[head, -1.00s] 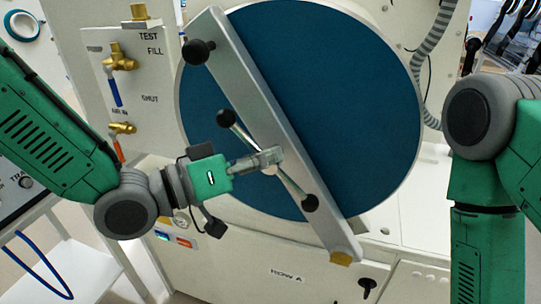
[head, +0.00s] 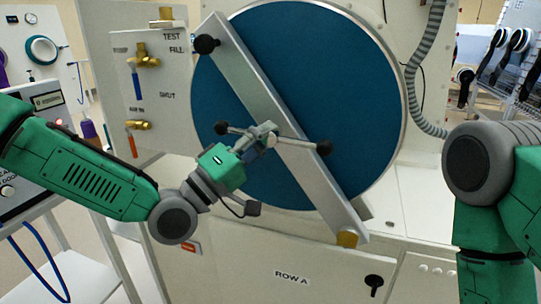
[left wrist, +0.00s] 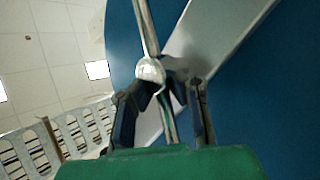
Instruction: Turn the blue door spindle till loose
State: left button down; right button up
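The round blue door (head: 340,75) has a grey diagonal bar (head: 290,150) across it. At the bar's middle is the spindle handle (head: 298,142), a thin metal rod with a black knob at each end, lying nearly level with its right end slightly lower. My left gripper (head: 264,136) is at the handle's hub. In the left wrist view, the left gripper's fingers (left wrist: 165,88) close in around the rod just beside the shiny round hub (left wrist: 150,70). The exact finger contact is partly hidden. My right arm stands at the right edge; its gripper is out of view.
A valve panel (head: 158,90) with brass valves and blue and orange levers stands left of the door. A ribbed hose (head: 428,65) hangs at the right. A white ledge (head: 420,215) lies below the door. A blue hose (head: 38,262) loops at the lower left.

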pick_arm(q)
jog(key=n+t+y+b, duration=0.2)
jog(key=n+t+b, duration=0.1)
jog(key=n, duration=0.2)
jog(key=f+n+t+y+b, duration=0.1)
jog(key=n+t+y+b, duration=0.1)
jog(key=n, duration=0.3)
jog(key=d+n+t+y+b, duration=0.1)
jog(key=n+t+y+b, duration=0.1)
jog(key=n+t+b, duration=0.1)
jog(key=shift+s+f+n+t+y+b, duration=0.15)
jog(key=shift+s+n+t+y+b, duration=0.2)
jog(key=shift+n+t, duration=0.5)
jog(key=shift+d+f+n+t+y+b, duration=0.1)
jog(key=shift+n+t+y+b, duration=0.6)
jog(key=shift+n+y, duration=1.45)
jog(key=shift+d+f+n+t+y+b, duration=0.1)
jog(key=shift+n+t+y+b, duration=0.25)
jog(key=shift+n+y+b, duration=1.15)
jog(key=shift+n+y+p, duration=0.5)
jog(key=shift+n+p, duration=0.1)
jog(key=shift+n, duration=0.5)
jog(key=c, duration=1.8)
grip_release()
jog(key=shift+o, duration=1.1)
jog(key=shift+s+d+r, duration=0.15)
jog(key=shift+s+r, duration=0.05)
jog(key=shift+r, duration=0.05)
jog(key=shift+w, duration=0.1)
